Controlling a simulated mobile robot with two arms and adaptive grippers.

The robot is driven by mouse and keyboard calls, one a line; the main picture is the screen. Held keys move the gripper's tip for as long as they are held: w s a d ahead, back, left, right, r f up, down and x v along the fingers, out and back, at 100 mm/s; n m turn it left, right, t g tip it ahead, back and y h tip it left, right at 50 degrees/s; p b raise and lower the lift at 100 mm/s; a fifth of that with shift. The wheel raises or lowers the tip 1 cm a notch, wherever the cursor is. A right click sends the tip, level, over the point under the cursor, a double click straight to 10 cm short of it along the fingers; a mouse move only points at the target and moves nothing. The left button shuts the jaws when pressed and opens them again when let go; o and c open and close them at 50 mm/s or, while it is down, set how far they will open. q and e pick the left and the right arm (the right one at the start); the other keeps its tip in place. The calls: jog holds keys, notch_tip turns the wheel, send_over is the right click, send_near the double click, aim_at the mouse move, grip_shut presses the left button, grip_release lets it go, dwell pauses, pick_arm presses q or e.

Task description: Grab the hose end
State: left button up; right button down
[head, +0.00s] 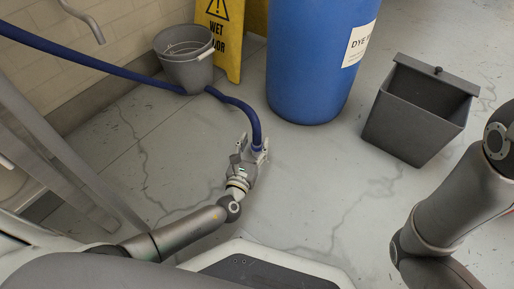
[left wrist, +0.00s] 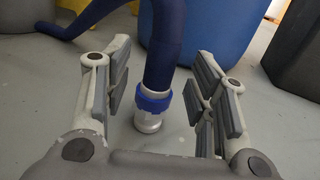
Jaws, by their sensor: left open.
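The blue hose (head: 103,66) comes in from the left, passes by the grey bucket and bends down to the floor. Its end, a pale metal fitting with a blue collar (left wrist: 151,104), points down in the left wrist view. My left gripper (head: 253,150) is open, with the hose end between its two spread fingers; in the left wrist view the gripper (left wrist: 160,100) shows a gap on both sides of the fitting. In the head view the fitting is mostly hidden by the gripper. My right gripper is out of view; only part of the right arm shows at the right.
A blue drum (head: 310,75) stands beyond the hose end. A grey open bin (head: 412,125) is to the right. The grey bucket (head: 187,72) and a yellow wet floor sign (head: 228,40) stand behind. The floor around the gripper is clear.

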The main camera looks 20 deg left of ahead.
aim_at(255, 142)
pick_arm(q)
jog(key=shift+w+f+b, duration=0.15)
jog(key=shift+w+b, duration=0.45)
jog(key=shift+w, duration=0.9)
grip_shut()
